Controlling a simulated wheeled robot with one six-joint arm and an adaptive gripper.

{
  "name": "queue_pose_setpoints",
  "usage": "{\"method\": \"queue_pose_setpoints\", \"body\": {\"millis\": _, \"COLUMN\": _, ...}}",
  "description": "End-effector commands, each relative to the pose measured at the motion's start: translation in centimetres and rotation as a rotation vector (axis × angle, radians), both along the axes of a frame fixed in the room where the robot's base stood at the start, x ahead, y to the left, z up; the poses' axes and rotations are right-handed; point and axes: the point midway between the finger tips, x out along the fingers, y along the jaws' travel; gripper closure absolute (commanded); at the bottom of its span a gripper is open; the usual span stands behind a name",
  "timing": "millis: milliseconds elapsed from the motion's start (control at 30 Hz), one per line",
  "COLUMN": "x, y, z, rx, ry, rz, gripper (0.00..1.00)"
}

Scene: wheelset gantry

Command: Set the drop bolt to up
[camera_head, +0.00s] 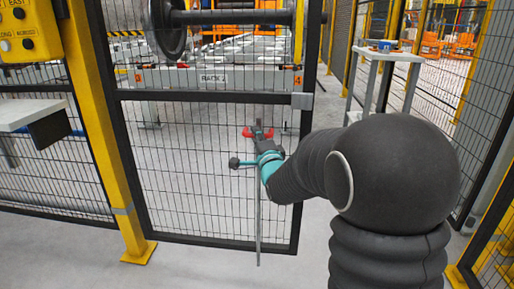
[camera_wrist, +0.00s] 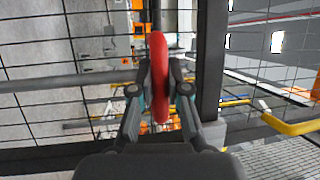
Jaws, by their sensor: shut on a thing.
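The drop bolt is a thin grey upright rod (camera_head: 259,225) on a black mesh gate. Its lower end shows just below the gate's bottom rail in the head view; I cannot tell whether it sits in the floor. Its red handle (camera_head: 250,132) is partly covered by my gripper in the head view. In the wrist view the red handle (camera_wrist: 159,60) stands between my two fingers. My gripper (camera_wrist: 160,85) is shut on the handle, with one finger against each side. My arm reaches in from the right and hides part of the gate.
The mesh gate (camera_head: 205,95) hangs beside a yellow post (camera_head: 118,170) carrying a yellow control box (camera_head: 27,30). A shelf (camera_head: 30,115) juts out at left. A small white stand (camera_head: 388,55) is at right. A wheelset (camera_head: 170,25) and rack lie behind the gate. Grey floor is clear in front.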

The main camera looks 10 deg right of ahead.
Motion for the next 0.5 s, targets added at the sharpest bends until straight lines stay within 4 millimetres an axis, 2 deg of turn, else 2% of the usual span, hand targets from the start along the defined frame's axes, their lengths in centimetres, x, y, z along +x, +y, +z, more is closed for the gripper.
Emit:
{"method": "queue_pose_setpoints", "body": {"millis": 33, "x": 0.0, "y": 0.0, "z": 1.5, "rx": 0.001, "ry": -0.007, "rz": -0.001, "gripper": 1.0}}
{"method": "queue_pose_setpoints", "body": {"millis": 133, "x": 0.0, "y": 0.0, "z": 2.7, "rx": 0.0, "ry": -0.004, "rz": -0.001, "gripper": 1.0}}
{"method": "queue_pose_setpoints", "body": {"millis": 467, "x": 0.0, "y": 0.0, "z": 3.3, "rx": 0.0, "ry": -0.007, "rz": -0.001, "gripper": 1.0}}
{"method": "queue_pose_setpoints", "body": {"millis": 500, "x": 0.0, "y": 0.0, "z": 3.3, "rx": 0.0, "ry": -0.007, "rz": -0.001, "gripper": 0.8}}
